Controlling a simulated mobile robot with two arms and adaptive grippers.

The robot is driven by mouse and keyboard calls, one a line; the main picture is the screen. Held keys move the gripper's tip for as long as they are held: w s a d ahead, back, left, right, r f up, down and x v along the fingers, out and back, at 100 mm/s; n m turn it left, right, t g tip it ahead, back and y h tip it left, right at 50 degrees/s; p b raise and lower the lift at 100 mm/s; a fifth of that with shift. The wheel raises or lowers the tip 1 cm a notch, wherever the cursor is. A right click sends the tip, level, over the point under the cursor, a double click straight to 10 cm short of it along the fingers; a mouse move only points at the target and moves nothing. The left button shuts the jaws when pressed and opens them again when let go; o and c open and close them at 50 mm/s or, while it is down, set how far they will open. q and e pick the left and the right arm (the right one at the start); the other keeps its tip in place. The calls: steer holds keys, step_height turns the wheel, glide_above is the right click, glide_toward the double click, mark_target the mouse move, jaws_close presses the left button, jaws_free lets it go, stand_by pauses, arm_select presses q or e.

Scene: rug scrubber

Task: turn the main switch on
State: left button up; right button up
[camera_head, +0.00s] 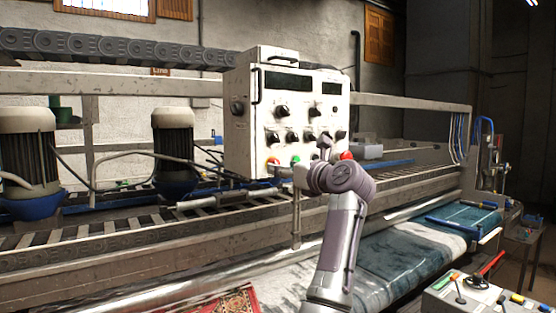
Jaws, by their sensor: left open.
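A white control box (244,142) stands at the middle of the machine, with black rotary knobs and two dark displays on its front. A larger black knob (237,107) is on its left side face. No readable label tells which control is the main switch. A green button (295,160) and a red button (347,155) are low on the front. My right gripper is out of view.
A long metal rail (120,250) runs across in front of the box. Two motors (172,140) stand at the left. A blue rug (400,252) lies on the machine at right. A second panel with a red lever (488,268) is at the lower right.

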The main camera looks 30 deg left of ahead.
arm_select(q)
steer(key=x, duration=0.3)
steer(key=shift+w+a+p, duration=0.1)
steer(key=shift+a+p, duration=0.05)
steer(key=shift+p, duration=0.25)
jaws_close()
